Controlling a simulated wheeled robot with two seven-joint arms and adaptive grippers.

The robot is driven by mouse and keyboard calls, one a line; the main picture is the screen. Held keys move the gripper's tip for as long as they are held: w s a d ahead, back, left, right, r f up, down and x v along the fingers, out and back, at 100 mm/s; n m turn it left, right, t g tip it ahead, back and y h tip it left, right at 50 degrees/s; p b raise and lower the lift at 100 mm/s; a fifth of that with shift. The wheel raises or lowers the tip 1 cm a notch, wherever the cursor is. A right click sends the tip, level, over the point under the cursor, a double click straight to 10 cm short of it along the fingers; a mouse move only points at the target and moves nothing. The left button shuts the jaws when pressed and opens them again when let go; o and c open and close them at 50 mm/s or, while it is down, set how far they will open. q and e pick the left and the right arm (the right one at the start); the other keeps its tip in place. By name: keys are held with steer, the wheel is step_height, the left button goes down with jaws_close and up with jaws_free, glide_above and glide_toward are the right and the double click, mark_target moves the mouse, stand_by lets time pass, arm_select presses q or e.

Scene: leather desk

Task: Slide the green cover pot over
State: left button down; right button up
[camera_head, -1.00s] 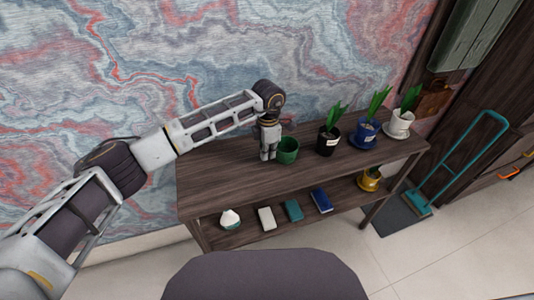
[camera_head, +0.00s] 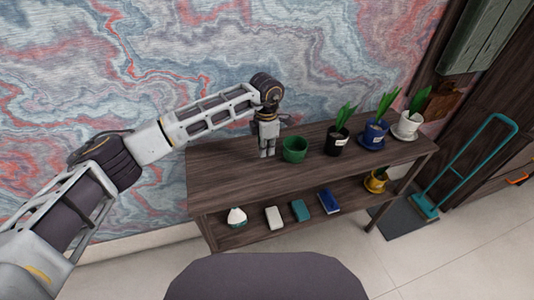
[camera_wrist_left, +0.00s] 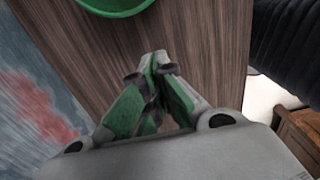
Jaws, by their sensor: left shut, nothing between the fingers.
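The green cover pot (camera_head: 294,150) stands upright and empty on the top board of the dark wooden shelf unit, left of the potted plants. My left gripper (camera_head: 267,154) points down just left of the pot, with a narrow gap between them. In the left wrist view the fingers (camera_wrist_left: 157,72) are shut with nothing between them, and part of the green pot's rim (camera_wrist_left: 112,8) shows at the top edge. My right gripper is not in view.
A black pot (camera_head: 338,145), a blue pot (camera_head: 375,136) and a white pot (camera_head: 406,127), each with a plant, stand right of the green pot. The top board (camera_head: 222,172) is clear to the left. A yellow pot (camera_head: 376,182) and small items sit on the lower board.

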arm_select(q)
step_height(320, 180, up, 8)
stand_by(0.5)
